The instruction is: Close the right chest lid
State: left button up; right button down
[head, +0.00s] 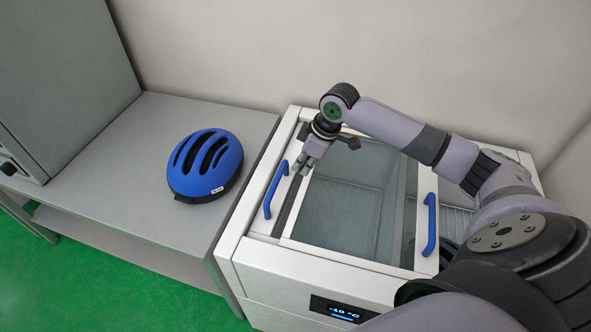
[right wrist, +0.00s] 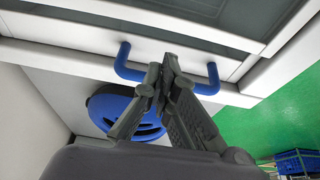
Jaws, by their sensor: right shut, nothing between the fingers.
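The white chest (head: 300,270) has a top with glass panels in white frames. A blue handle (head: 270,198) is at its left end and a second blue handle (head: 431,225) is on a white strip farther right. A large glass pane (head: 345,215) lies between them. Which lid each panel belongs to is hard to tell. My right gripper (head: 306,165) is shut and empty, just right of the left handle's far end. In the right wrist view my fingers (right wrist: 162,70) overlap a blue handle (right wrist: 123,62); contact cannot be told. My left gripper is not in view.
A grey table (head: 110,135) stands left of the chest with a blue helmet (head: 205,165) on it. A grey box-like unit (head: 65,75) stands at the far left. A wall is behind the chest. A blue crate (right wrist: 298,162) is on the green floor.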

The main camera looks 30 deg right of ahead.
jog(key=x, duration=0.3)
jog(key=shift+a+f+p, duration=0.15)
jog(key=shift+p, duration=0.15)
jog(key=x, duration=0.4)
jog(key=shift+w+p, duration=0.1)
jog(key=shift+p, duration=0.2)
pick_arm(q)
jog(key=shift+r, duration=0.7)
pick_arm(e)
jog(key=shift+w+a+f, duration=0.1)
jog(key=shift+f, duration=0.6)
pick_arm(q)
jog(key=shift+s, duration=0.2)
